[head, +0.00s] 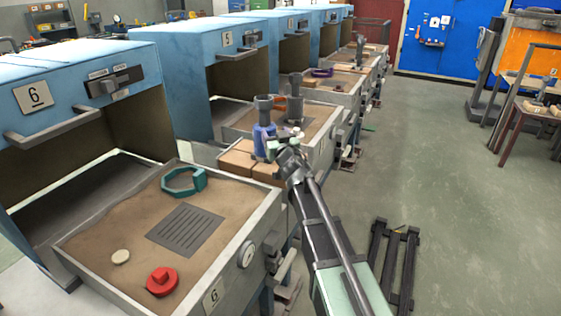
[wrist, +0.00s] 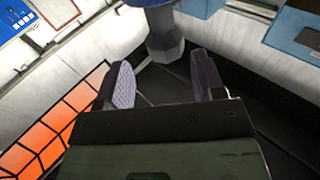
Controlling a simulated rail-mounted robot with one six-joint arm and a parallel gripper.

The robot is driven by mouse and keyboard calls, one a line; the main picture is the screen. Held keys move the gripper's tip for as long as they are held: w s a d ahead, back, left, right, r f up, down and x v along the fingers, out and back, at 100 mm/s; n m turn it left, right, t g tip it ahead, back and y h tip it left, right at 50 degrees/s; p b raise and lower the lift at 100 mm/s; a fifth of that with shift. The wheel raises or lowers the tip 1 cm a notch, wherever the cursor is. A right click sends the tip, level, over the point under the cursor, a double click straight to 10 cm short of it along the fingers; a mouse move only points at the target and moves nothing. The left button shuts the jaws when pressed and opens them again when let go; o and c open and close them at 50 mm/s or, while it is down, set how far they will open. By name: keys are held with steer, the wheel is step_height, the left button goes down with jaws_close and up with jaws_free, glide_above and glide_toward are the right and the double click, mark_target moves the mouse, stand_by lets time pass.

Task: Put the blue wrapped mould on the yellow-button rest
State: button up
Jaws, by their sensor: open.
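The blue wrapped mould (head: 263,141) stands upright on tan bricks (head: 237,159) at the front left corner of the station 5 tray. It has a blue band and a grey cup on top. My gripper (head: 281,143) is open beside its right side in the head view. In the wrist view my open gripper (wrist: 167,75) has a grey faceted part (wrist: 165,42), probably the mould's, just beyond its fingertips. Contact cannot be told.
A grey mould (head: 295,100) with a brownish band stands behind the blue one. The station 6 tray (head: 236,240) also holds a teal ring (head: 184,183) and a red knobbed piece (head: 162,281). Blue ovens line the left. The floor on the right is largely clear.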

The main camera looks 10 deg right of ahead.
steer(key=s+d+f+m+g+h, duration=0.2)
steer(key=s+f+g+h, duration=0.1)
steer(key=s+f+g, duration=0.5)
steer(key=s+d+f+m+g+h, duration=0.2)
steer(key=s+f+g, duration=0.1)
steer(key=s+f, duration=0.55)
steer(key=s+a+f+n+g+y, duration=0.1)
steer(key=s+g, duration=0.3)
steer(key=s, duration=0.5)
steer(key=s+a+f+n+g+y, duration=0.1)
steer(key=s+a+g, duration=0.3)
steer(key=s, duration=0.5)
steer(key=shift+s+f+n+y, duration=0.3)
steer(key=shift+f+n+y, duration=0.1)
steer(key=shift+f+y, duration=0.15)
steer(key=shift+c, duration=0.3)
